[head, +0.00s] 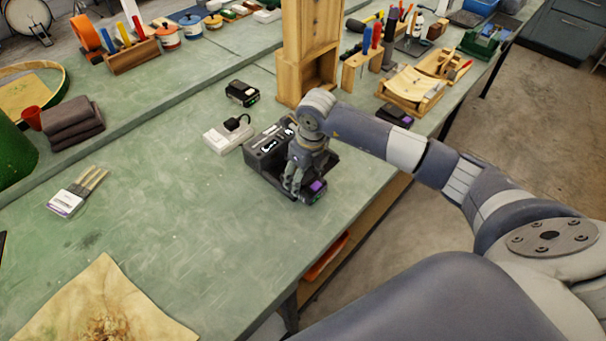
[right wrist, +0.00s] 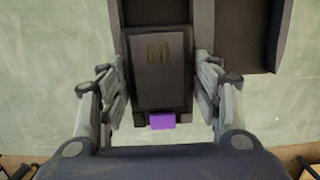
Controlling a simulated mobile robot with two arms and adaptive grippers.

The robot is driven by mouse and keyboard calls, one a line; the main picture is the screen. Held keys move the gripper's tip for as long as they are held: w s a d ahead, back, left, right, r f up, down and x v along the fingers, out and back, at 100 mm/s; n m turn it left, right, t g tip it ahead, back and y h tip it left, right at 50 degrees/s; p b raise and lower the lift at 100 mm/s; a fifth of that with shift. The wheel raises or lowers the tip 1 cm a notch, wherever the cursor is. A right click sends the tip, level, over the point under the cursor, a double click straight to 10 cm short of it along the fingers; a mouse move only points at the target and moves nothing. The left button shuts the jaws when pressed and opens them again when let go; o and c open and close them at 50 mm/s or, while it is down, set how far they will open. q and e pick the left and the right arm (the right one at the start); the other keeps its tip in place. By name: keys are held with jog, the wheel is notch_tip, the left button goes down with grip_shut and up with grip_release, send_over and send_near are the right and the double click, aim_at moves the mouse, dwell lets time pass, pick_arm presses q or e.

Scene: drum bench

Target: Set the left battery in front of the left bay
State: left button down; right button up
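The dark charger (head: 265,149) stands near the bench's front edge. A dark battery with a purple tab (head: 316,187) lies at the charger's left bay, its purple end towards me. In the right wrist view this battery (right wrist: 161,75) fills the space between the fingers. The bay to the right (right wrist: 242,30) looks empty. My left gripper is not in view.
A white power adapter (head: 228,134) and a green-marked battery (head: 242,93) lie behind the charger. A wooden cabinet (head: 312,45) rises behind it. Another purple-marked battery (head: 395,115) lies farther right. The bench (head: 170,225) to the left is mostly clear.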

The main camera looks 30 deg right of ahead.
aim_at(309, 179)
jog(key=o, duration=0.3)
jog(key=shift+r, duration=0.6)
jog(key=r, duration=0.3)
jog(key=s+r+b, duration=0.1)
jog(key=r, duration=0.3)
jog(key=r+b, duration=0.1)
jog(key=r, duration=0.3)
jog(key=shift+s+d, duration=0.3)
jog(key=shift+s, duration=0.1)
jog(key=shift+f, duration=0.1)
